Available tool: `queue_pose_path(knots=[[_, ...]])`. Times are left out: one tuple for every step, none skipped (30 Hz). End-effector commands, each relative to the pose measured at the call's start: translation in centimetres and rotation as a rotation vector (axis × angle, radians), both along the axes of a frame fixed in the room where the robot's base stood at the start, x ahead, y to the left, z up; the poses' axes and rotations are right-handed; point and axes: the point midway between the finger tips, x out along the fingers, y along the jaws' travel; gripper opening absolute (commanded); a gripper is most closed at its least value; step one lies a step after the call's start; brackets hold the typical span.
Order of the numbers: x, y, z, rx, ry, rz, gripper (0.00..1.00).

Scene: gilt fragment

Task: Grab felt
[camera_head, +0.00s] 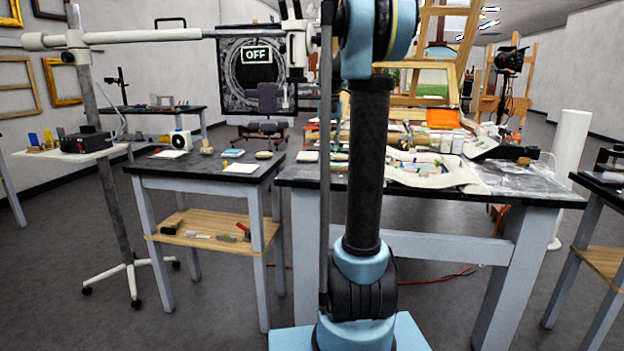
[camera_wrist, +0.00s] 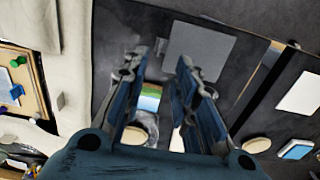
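No piece is clearly marked as felt. A flat grey square sheet (camera_wrist: 205,48), which may be the felt, lies on a dark tabletop in the wrist view, just beyond my fingertips. I cannot pick it out in the head view. My gripper (camera_wrist: 172,57) is open in the wrist view, its two fingers apart with nothing held between them. The tip of the right finger overlaps the sheet's near edge in the picture; I cannot tell whether they touch. In the head view my arm stands in front of the large table and my gripper is out of sight.
A green, yellow and blue item (camera_wrist: 149,96) shows between my fingers. A round cream piece (camera_wrist: 256,145), a blue block (camera_wrist: 297,149) and a white sheet (camera_wrist: 301,94) lie rightward. The large table (camera_head: 530,190) is cluttered; a smaller table (camera_head: 190,170) stands left.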

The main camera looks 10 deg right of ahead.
Motion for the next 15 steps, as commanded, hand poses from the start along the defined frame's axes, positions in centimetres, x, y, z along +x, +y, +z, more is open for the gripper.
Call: queue_pose_path(knots=[[0.0,0.0,-0.9,0.000,0.000,0.000,0.27],[0.0,0.0,-1.5,0.000,0.000,0.000,0.27],[0.0,0.0,-2.1,0.000,0.000,0.000,0.27],[0.0,0.0,-2.6,0.000,0.000,0.000,0.27],[0.0,0.0,-3.0,0.000,0.000,0.000,0.27],[0.0,0.0,-3.5,0.000,0.000,0.000,0.27],[0.0,0.0,-3.9,0.000,0.000,0.000,0.27],[0.0,0.0,-4.2,0.000,0.000,0.000,0.27],[0.0,0.0,-4.5,0.000,0.000,0.000,0.27],[0.0,0.0,-4.7,0.000,0.000,0.000,0.27],[0.0,0.0,-4.9,0.000,0.000,0.000,0.27],[0.0,0.0,-5.0,0.000,0.000,0.000,0.27],[0.0,0.0,-5.1,0.000,0.000,0.000,0.27],[0.0,0.0,-5.3,0.000,0.000,0.000,0.27],[0.1,0.0,-5.5,0.000,0.000,0.000,0.27]])
